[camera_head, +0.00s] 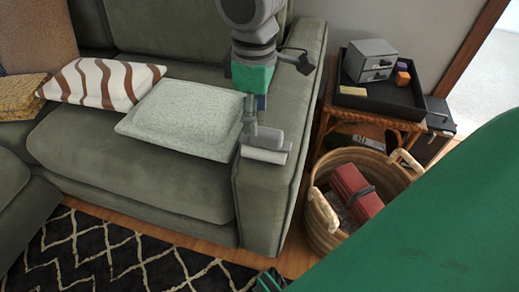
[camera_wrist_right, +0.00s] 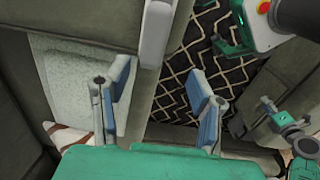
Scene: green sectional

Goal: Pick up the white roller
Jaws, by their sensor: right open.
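The white roller (camera_head: 264,155) lies on the front part of the sofa's right armrest, with a grey piece (camera_head: 269,136) beside it. My right gripper (camera_head: 254,118) points down from above, just behind and to the left of the roller. It is open and holds nothing. In the wrist view the roller (camera_wrist_right: 156,32) shows at the top, beyond the two spread blue-padded fingers (camera_wrist_right: 158,75). Its upper end is cut off by the frame edge there. Whether a fingertip touches the roller cannot be told.
A pale speckled cushion (camera_head: 180,120) lies on the seat left of the gripper, near a striped pillow (camera_head: 100,83). A wicker basket (camera_head: 322,215) with a red item stands right of the armrest. Behind it, a side table holds a black tray (camera_head: 378,100).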

